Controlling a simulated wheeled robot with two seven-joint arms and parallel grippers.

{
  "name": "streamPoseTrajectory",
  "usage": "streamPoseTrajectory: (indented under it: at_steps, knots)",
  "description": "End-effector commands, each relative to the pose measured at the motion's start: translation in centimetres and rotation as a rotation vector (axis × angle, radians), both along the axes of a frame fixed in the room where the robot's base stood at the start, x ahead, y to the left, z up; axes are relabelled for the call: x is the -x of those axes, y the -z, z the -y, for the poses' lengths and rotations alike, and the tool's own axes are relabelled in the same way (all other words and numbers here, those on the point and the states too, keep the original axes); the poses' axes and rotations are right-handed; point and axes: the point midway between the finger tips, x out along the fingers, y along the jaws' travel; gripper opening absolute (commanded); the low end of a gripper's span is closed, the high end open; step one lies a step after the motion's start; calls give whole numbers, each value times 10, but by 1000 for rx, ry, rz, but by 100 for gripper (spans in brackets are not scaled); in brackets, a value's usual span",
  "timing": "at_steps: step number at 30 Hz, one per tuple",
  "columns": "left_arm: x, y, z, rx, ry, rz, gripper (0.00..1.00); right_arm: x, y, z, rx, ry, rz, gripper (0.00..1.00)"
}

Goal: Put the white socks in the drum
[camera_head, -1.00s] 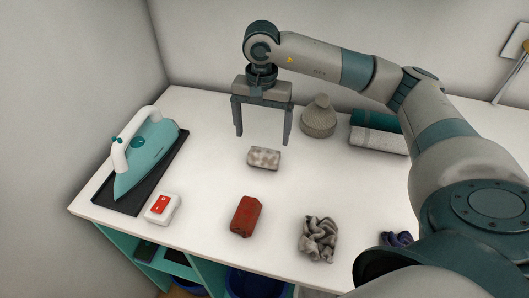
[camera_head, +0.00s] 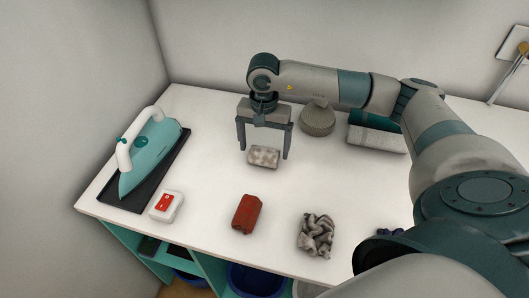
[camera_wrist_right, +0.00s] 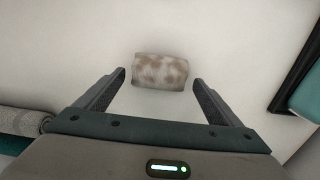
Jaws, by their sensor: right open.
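A small whitish bundle with brown-grey blotches, which looks like the white socks (camera_head: 263,160), lies on the white counter. It also shows in the right wrist view (camera_wrist_right: 160,72). My right gripper (camera_head: 265,153) is open above it, pointing down. In the right wrist view my gripper's fingertips (camera_wrist_right: 159,78) are on either side of the bundle, apart from it, with a gap on each side. The jaws hold nothing. I cannot make out a drum. My left gripper is out of view.
A teal iron (camera_head: 153,155) stands on a dark pad at left, near a white box with a red patch (camera_head: 166,206). A red bundle (camera_head: 246,213) and a crumpled grey cloth (camera_head: 316,235) lie in front.

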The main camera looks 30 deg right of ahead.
Motion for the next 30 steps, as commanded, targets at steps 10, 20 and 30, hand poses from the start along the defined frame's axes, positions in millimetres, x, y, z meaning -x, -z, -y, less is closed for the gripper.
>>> streamPoseTrajectory:
  at_steps: [10,20,30]
  knots:
    - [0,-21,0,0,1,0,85,0,31,3,-1,0,-1,88]
    - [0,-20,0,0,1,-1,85,0,32,3,-1,0,1,88]
    - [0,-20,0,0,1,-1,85,0,32,3,-1,0,1,44]
